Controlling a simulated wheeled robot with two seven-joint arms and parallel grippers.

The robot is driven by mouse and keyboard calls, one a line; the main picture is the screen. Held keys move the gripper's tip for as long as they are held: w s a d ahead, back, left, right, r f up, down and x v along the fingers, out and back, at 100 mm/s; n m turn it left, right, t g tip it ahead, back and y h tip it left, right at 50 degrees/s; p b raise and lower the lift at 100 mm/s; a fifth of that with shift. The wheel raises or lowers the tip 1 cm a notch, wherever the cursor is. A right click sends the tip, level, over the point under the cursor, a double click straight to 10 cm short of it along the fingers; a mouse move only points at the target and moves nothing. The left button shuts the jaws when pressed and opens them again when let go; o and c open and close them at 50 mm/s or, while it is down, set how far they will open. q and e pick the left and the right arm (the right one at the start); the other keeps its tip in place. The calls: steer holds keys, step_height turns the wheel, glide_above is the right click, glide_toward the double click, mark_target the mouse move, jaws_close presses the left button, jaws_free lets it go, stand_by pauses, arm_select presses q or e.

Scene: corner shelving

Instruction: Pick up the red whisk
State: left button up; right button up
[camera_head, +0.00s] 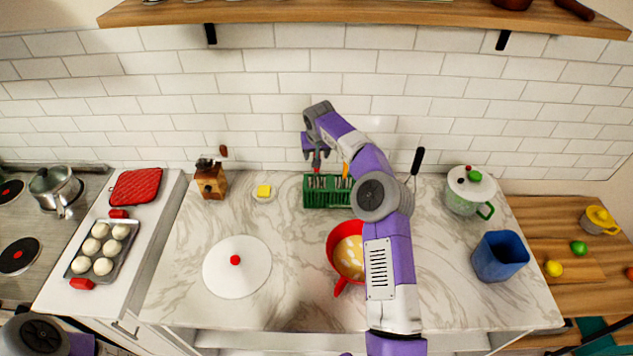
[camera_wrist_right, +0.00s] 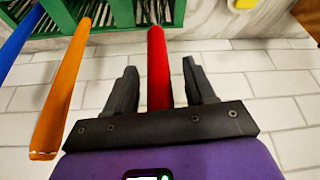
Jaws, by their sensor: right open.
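The red handle (camera_wrist_right: 158,90), which I take to be the whisk's, stands in the right wrist view between the two fingers of my right gripper (camera_wrist_right: 160,68). The fingers are open, with a gap visible on each side of the handle. The handle runs up to the green rack (camera_wrist_right: 125,14); the whisk's head is not visible. In the head view my right gripper (camera_head: 317,158) is just above the green rack (camera_head: 326,200) near the tiled wall. My left gripper is out of the picture; only part of that arm shows at bottom left.
An orange handle (camera_wrist_right: 62,100) and a blue handle (camera_wrist_right: 18,36) stand close beside my right gripper. A red pan (camera_head: 340,285) is in front of the rack, partly under my arm. A white lid (camera_head: 237,275) lies left. A wooden shelf (camera_head: 350,12) hangs above.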

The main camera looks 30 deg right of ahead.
steer(key=shift+f, duration=0.1)
jaws_close()
stand_by(0.3)
